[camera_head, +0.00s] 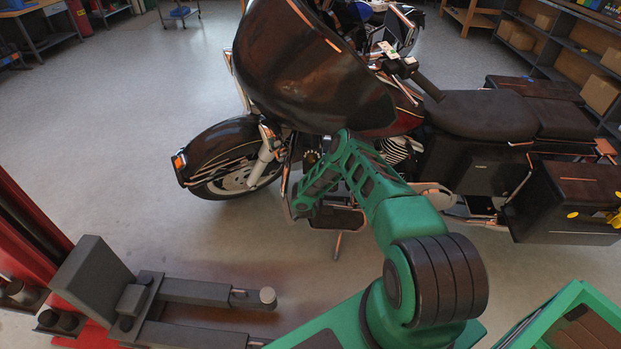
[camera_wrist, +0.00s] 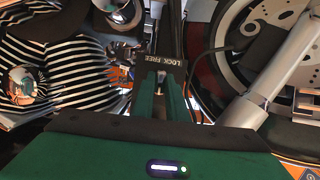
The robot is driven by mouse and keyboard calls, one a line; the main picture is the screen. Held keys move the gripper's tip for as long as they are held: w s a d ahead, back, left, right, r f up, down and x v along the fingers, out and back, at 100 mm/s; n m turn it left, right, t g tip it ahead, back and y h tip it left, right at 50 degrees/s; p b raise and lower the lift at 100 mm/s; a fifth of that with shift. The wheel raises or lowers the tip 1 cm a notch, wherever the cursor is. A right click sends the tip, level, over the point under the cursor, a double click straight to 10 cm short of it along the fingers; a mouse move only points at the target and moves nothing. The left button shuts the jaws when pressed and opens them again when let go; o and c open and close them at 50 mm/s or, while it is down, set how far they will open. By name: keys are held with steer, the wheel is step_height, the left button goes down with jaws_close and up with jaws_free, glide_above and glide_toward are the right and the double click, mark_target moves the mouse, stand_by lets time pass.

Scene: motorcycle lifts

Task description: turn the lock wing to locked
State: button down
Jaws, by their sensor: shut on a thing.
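In the wrist view, my gripper (camera_wrist: 160,88) points at a small dark plate (camera_wrist: 168,60) lettered LOCK and FREE. Its green fingers are close together just below the plate and shut on a small part, which I take as the lock wing. The fingers hide most of the wing, so its angle towards LOCK or FREE cannot be read. In the head view, my green arm reaches to the motorcycle's (camera_head: 480,115) lower side, behind its front wheel. The lock wing cannot be made out there.
In the wrist view, a wheel (camera_wrist: 245,45) and a silver fork tube (camera_wrist: 275,70) are close on the right, and shiny engine parts (camera_wrist: 70,70) on the left. A red and black lift (camera_head: 190,290) stands at lower left in the head view. Open floor (camera_head: 130,130) lies left of the motorcycle.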

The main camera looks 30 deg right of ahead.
steer(key=shift+a+f, duration=0.1)
steer(key=shift+f, duration=0.05)
steer(key=c, duration=1.8)
jaws_free()
steer(key=shift+o, duration=0.2)
steer(key=v, duration=1)
steer(key=shift+s+a, duration=0.2)
steer(key=shift+s, duration=0.05)
steer(key=shift+s, duration=0.1)
